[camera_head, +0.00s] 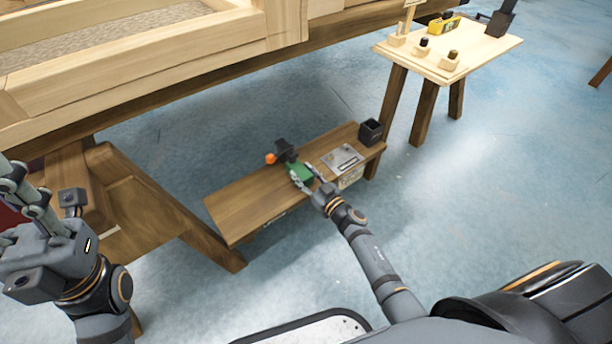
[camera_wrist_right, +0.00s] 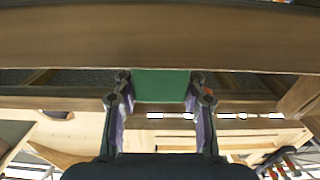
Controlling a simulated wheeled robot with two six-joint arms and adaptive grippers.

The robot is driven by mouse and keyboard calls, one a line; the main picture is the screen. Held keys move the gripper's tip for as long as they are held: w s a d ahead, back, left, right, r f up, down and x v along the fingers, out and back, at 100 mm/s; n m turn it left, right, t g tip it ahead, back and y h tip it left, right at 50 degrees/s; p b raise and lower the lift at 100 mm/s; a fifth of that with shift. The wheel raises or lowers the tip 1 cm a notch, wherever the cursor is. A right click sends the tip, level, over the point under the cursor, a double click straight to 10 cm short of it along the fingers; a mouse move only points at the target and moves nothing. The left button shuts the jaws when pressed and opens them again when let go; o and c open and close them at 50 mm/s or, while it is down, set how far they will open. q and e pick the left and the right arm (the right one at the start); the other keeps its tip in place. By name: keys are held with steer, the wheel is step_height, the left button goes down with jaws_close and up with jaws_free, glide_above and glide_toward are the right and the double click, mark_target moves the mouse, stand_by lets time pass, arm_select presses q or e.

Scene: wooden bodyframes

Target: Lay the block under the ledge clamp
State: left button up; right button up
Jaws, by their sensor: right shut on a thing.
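The green block (camera_head: 299,173) is between the fingers of my right gripper (camera_head: 303,177), over the low wooden bench. In the right wrist view the block (camera_wrist_right: 160,86) fills the gap between the two fingertips (camera_wrist_right: 160,92), which are shut on it. The black ledge clamp (camera_head: 284,147) with an orange knob (camera_head: 270,158) is on the bench just beyond the block. The block looks close to the clamp; I cannot tell whether they touch or whether the block rests on the bench. My left gripper (camera_head: 28,195) is at the far left, away from the bench; its opening is unclear.
A metal plate (camera_head: 341,159) and a black open box (camera_head: 370,132) are on the bench (camera_head: 245,203), right of the block. The bench's left half is clear. A large wooden frame (camera_head: 150,82) stands above and behind. A small table (camera_head: 478,62) with tools is at upper right.

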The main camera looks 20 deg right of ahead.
steer(key=o, duration=1.4)
steer(key=shift+s, duration=0.1)
steer(key=v, duration=2.3)
steer(key=shift+s+d+r, duration=0.15)
steer(key=shift+s, duration=0.2)
